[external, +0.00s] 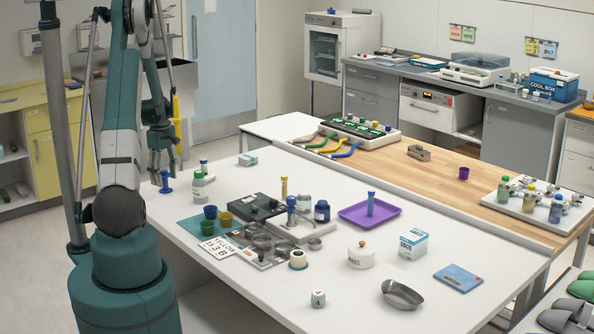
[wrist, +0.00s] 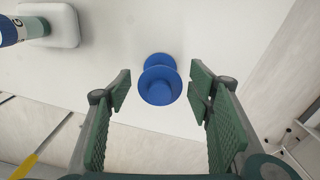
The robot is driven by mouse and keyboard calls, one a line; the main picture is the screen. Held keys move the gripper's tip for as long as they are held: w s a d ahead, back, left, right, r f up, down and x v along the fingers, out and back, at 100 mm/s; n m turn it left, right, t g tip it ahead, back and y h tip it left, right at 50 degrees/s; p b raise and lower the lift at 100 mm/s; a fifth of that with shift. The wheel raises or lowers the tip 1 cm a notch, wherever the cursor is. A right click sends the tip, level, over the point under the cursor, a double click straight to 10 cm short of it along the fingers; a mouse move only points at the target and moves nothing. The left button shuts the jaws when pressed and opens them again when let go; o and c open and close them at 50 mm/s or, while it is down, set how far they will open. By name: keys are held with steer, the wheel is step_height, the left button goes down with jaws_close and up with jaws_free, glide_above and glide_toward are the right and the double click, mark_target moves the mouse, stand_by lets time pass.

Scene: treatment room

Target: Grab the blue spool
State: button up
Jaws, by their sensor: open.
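The blue spool (external: 166,183) stands upright on the white table (external: 330,285) near its left edge in the external view. In the wrist view the blue spool (wrist: 159,84) shows from above, with a round top and a wider rim, just ahead of the gap between my fingers. My gripper (external: 162,158) hangs pointing down just above the spool. In the wrist view my gripper (wrist: 160,103) is open and empty, with a green ribbed pad on each side of the gap. Neither pad appears to touch the spool.
A small box (external: 248,159) lies farther back. Cups (external: 208,227), a purple tray (external: 352,217) and other items fill the table's middle. The table edge runs close by the spool.

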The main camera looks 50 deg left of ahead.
steer(key=c, duration=1)
steer(key=shift+r, duration=0.2)
steer(key=shift+r, duration=4.85)
